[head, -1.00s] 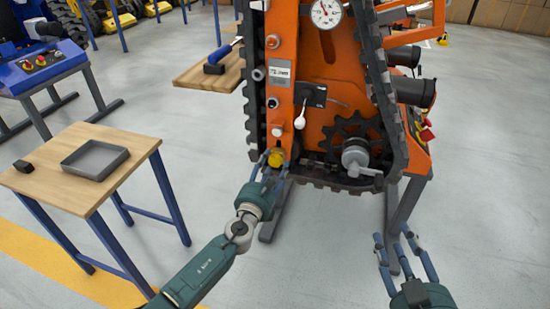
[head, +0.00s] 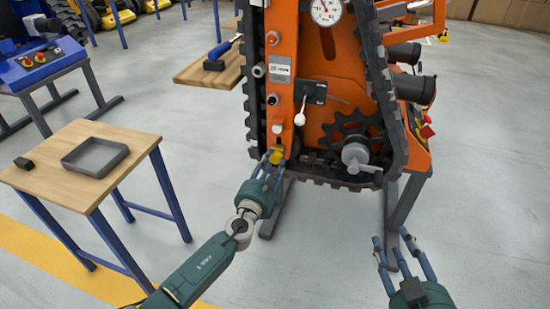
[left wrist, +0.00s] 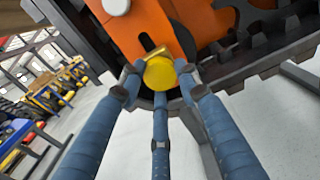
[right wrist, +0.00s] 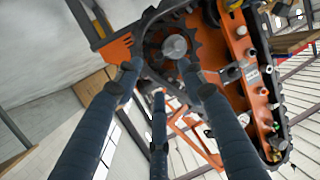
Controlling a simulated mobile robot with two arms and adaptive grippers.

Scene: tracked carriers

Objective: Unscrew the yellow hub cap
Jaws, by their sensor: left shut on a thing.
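The yellow hub cap (head: 276,157) is at the lower left of the orange tracked carrier (head: 345,90). My left gripper (head: 271,161) is shut on the cap, its fingers around the rim. In the left wrist view the cap (left wrist: 160,74) shows as a round yellow face between the fingertips. A brass-coloured stub (left wrist: 155,53) shows just above and behind it. I cannot tell whether the cap still touches the stub. My right gripper (head: 391,245) is open and empty, low in front of the carrier on the right.
A wooden table (head: 60,180) with a grey tray (head: 95,157) and a small black block stands at the left. A wooden shelf (head: 205,75) holding a blue-handled tool is left of the carrier. A black toothed sprocket (head: 352,130) is right of the cap. The floor in front is clear.

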